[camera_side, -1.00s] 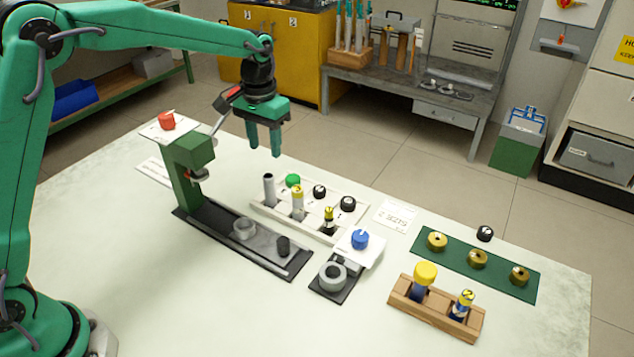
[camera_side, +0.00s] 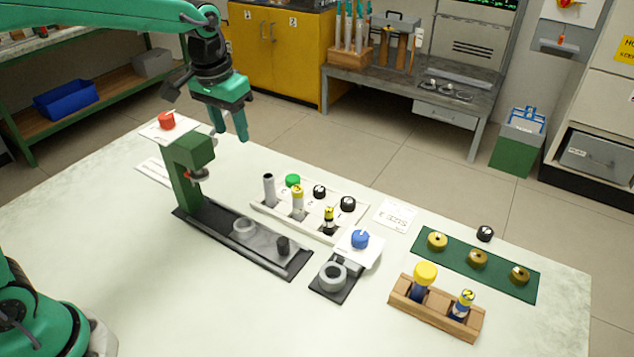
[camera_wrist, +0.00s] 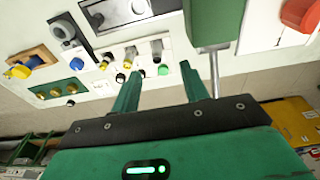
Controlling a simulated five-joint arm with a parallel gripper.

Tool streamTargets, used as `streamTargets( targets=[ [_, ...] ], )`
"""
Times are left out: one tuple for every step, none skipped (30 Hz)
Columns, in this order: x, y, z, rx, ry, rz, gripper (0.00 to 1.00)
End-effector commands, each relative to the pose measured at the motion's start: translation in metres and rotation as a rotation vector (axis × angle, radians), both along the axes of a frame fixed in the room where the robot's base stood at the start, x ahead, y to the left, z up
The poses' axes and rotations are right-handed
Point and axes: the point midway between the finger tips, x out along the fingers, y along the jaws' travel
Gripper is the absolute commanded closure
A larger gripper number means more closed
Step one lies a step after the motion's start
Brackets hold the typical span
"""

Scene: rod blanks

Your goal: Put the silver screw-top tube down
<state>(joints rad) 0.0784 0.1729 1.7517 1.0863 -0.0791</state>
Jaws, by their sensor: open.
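The silver tube (camera_side: 269,190) stands upright at the left end of the white rack (camera_side: 335,236), with its dark top end showing. It also shows in the wrist view (camera_wrist: 156,48). My gripper (camera_side: 229,132) is open and empty, above and to the left of the rack, near the top of the green press. Its fingers are apart from the tube and touch nothing. In the wrist view my gripper (camera_wrist: 160,85) has two spread fingers with clear space between them. A yellow-topped tube (camera_side: 298,203) and a small black-and-yellow tube (camera_side: 329,220) stand in the same rack.
The green press (camera_side: 190,170) stands left of the rack, close below my gripper. Loose caps include a green one (camera_side: 293,180) and a blue one (camera_side: 360,239). A wooden rack (camera_side: 436,309) and a green mat (camera_side: 500,283) lie to the right. The front table is clear.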

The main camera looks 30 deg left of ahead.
Motion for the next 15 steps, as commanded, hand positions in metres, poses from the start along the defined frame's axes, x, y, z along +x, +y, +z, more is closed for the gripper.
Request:
streamTargets(
  targets=[
    [-0.010, 0.002, 0.007, -0.001, -0.017, 0.001, 0.55],
    [-0.015, 0.004, 0.011, -0.001, -0.026, 0.001, 0.55],
    [-0.023, 0.005, 0.014, -0.002, -0.037, 0.001, 0.55],
    [-0.028, 0.006, 0.018, -0.002, -0.048, 0.000, 0.55],
    [-0.033, 0.007, 0.020, -0.002, -0.056, 0.000, 0.55],
    [-0.041, 0.009, 0.024, -0.002, -0.067, 0.000, 0.55],
    [-0.047, 0.010, 0.026, -0.003, -0.076, 0.000, 0.55],
    [-0.053, 0.011, 0.028, -0.003, -0.086, 0.001, 0.55],
    [-0.061, 0.013, 0.031, -0.003, -0.099, 0.001, 0.55],
    [-0.067, 0.014, 0.034, -0.003, -0.110, 0.001, 0.55],
    [-0.073, 0.015, 0.035, -0.003, -0.119, 0.001, 0.55],
    [-0.081, 0.017, 0.037, -0.003, -0.131, 0.001, 0.55],
    [-0.087, 0.018, 0.038, -0.003, -0.140, 0.001, 0.55],
    [-0.093, 0.019, 0.040, -0.003, -0.150, 0.001, 0.55],
    [-0.101, 0.020, 0.041, -0.003, -0.163, 0.001, 0.55]
  ],
)
